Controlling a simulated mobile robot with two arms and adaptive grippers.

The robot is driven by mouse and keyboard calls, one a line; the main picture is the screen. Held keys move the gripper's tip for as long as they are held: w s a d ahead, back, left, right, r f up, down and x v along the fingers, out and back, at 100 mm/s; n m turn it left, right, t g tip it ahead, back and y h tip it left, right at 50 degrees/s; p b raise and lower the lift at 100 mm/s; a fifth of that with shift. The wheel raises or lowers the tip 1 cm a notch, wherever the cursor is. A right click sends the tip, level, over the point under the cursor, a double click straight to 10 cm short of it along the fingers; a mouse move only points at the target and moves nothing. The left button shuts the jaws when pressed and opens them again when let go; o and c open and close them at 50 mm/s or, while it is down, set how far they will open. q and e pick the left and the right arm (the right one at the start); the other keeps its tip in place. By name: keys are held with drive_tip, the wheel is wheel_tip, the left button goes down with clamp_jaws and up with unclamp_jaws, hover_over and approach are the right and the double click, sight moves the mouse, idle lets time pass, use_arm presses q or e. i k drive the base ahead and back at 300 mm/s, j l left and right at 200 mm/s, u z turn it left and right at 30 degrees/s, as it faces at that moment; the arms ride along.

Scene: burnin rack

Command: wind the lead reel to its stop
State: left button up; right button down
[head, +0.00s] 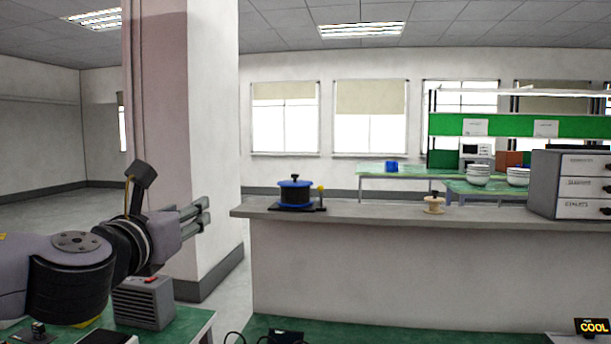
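A reel (295,193) with a black drum, blue rims and a black knob on top stands on a dark base on the grey ledge (400,216), left of the middle in the head view. A small yellow ball (321,188) on a short post stands at the right end of that base. My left gripper (207,210) is left of the reel in the picture and apart from it, pointing right. Its fingers show nothing held, but the angle hides how far apart they are. My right gripper is out of view.
A pale spool (433,205) and a grey drawer cabinet (542,184) stand on the ledge to the right. A pillar (165,100) rises behind my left arm. A grey box with a red switch (143,302) sits on the green bench at lower left.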

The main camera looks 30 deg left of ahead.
sight(295, 193)
drive_tip(key=i, duration=1.1)
